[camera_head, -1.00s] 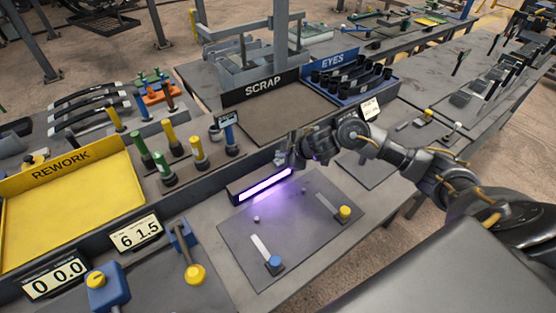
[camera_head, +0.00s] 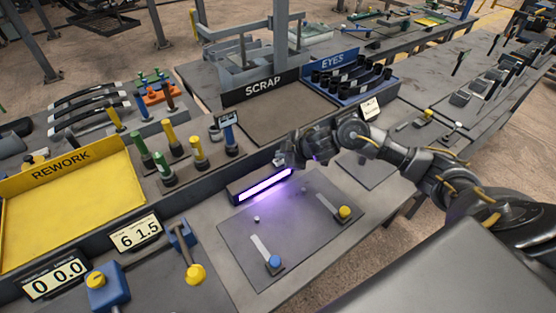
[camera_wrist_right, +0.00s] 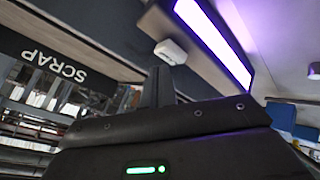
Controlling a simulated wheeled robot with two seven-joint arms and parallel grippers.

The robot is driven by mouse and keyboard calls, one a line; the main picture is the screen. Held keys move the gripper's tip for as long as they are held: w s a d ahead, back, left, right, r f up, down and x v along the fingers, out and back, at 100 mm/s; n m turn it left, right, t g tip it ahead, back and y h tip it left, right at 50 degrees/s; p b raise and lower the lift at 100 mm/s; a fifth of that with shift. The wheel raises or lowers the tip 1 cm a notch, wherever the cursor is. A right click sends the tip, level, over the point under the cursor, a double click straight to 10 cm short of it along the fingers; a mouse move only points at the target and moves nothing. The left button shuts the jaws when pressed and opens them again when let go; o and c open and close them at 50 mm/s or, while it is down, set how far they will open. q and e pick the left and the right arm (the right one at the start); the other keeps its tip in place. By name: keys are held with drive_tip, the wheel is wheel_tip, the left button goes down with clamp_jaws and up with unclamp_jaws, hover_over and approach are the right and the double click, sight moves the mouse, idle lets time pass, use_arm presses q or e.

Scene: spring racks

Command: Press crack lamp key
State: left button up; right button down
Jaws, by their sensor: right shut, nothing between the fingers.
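The crack lamp (camera_head: 262,187) is a dark bar with a glowing violet strip, lying behind the grey mat. It also shows in the wrist view (camera_wrist_right: 215,42), lit. A small white key block (camera_wrist_right: 171,52) sits beside the lamp housing in the wrist view; in the head view a small pale block (camera_head: 279,158) shows beside the fingers. My right gripper (camera_head: 289,157) is shut and empty, just past the lamp's right end. In the wrist view its closed fingers (camera_wrist_right: 160,86) point at the key, close to it; whether they touch I cannot tell. My left gripper is out of view.
The grey mat (camera_head: 290,222) holds a blue-knobbed and a yellow-knobbed piece. The SCRAP tray (camera_head: 290,112) and the EYES bin (camera_head: 340,62) stand behind. The yellow REWORK tray (camera_head: 75,205) and upright coloured posts (camera_head: 198,153) are at left.

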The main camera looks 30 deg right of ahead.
sight(282, 161)
drive_tip(key=shift+f, duration=0.1)
drive_tip(key=shift+f, duration=0.45)
idle(0.5)
drive_tip(key=shift+r+p, duration=0.5)
drive_tip(key=shift+r, duration=0.05)
wheel_tip(282, 161, up, 6)
drive_tip(key=p, duration=0.6)
drive_tip(key=shift+p, duration=0.3)
